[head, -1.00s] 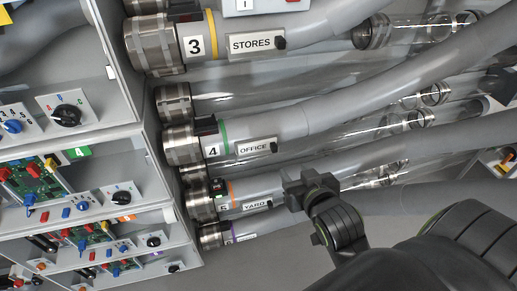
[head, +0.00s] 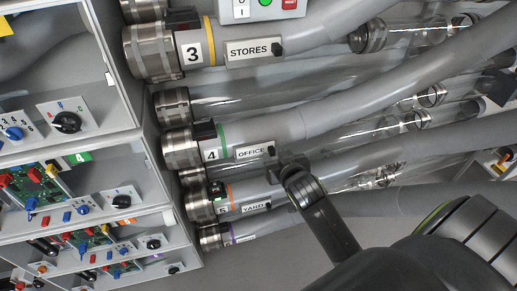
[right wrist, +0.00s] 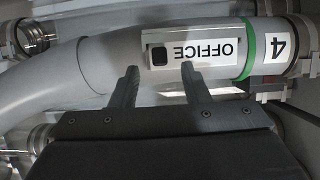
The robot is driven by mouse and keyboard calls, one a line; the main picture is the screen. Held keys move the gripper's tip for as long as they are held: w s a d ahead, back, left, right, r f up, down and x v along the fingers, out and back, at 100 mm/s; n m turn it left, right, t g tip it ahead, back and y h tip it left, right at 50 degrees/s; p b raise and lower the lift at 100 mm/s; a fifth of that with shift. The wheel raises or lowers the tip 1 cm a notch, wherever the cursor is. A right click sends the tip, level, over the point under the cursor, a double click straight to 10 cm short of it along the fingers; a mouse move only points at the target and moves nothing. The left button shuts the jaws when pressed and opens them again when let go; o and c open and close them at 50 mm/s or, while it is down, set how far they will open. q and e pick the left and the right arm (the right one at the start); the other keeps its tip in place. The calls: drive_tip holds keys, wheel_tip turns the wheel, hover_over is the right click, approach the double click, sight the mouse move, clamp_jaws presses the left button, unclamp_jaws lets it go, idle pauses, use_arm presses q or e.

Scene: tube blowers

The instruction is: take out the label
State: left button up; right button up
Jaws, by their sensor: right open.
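Each is a white plate with a small black knob at one end. My right gripper (head: 285,168) is just below the knob end of the OFFICE label. In the right wrist view, its two fingers (right wrist: 158,90) are apart and empty, pointing at the OFFICE label (right wrist: 203,51), which appears upside down with its black knob on the left. The fingertips are at the label's lower edge. My left gripper does not show.
A rack with circuit boards (head: 35,187) and knobs stands on the left. Grey hoses and clear tubes (head: 290,95) run close above and below the label. A control box (head: 262,8) with green and red buttons is at the top.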

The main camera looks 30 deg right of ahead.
sight(257, 154)
drive_tip(key=shift+x, duration=1.5)
clamp_jaws()
